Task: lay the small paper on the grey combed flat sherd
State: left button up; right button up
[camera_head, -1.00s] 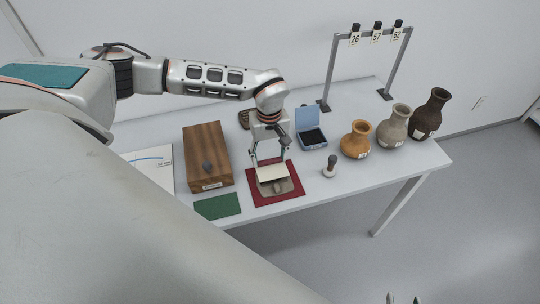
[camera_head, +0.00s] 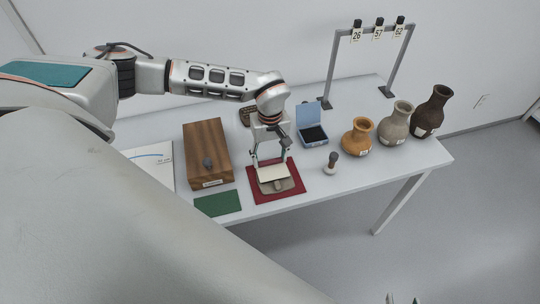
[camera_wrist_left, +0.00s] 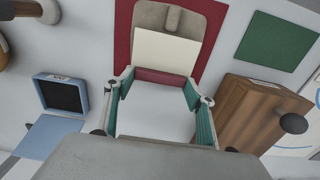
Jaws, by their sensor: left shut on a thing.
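The small paper (camera_head: 272,173) is a cream rectangle. My left gripper (camera_head: 272,163) points down and is shut on it by its side edges. The grey combed flat sherd (camera_head: 287,187) lies on the dark red mat (camera_head: 259,196), and the paper covers part of it. In the left wrist view the paper (camera_wrist_left: 165,52) spans the far ends of the fingers (camera_wrist_left: 160,84), and the sherd (camera_wrist_left: 187,20) shows beyond it. I cannot tell whether the paper touches the sherd. Only the fingertips of my right gripper (camera_head: 403,299) show at the bottom edge, apart.
A wooden box (camera_head: 207,150) with a dark knob and a green mat (camera_head: 218,204) are left of the red mat. A stamp (camera_head: 331,164), an open blue box (camera_head: 312,140) and three vases, one orange (camera_head: 357,138), stand right. A tag rack (camera_head: 332,75) is behind.

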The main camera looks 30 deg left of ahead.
pick_arm(q)
jog(key=shift+f, duration=0.3)
dwell(0.6)
jog(key=shift+f, duration=0.1)
dwell(0.7)
jog(key=o, duration=1)
jog(key=shift+o, duration=0.3)
jog(key=o, duration=0.4)
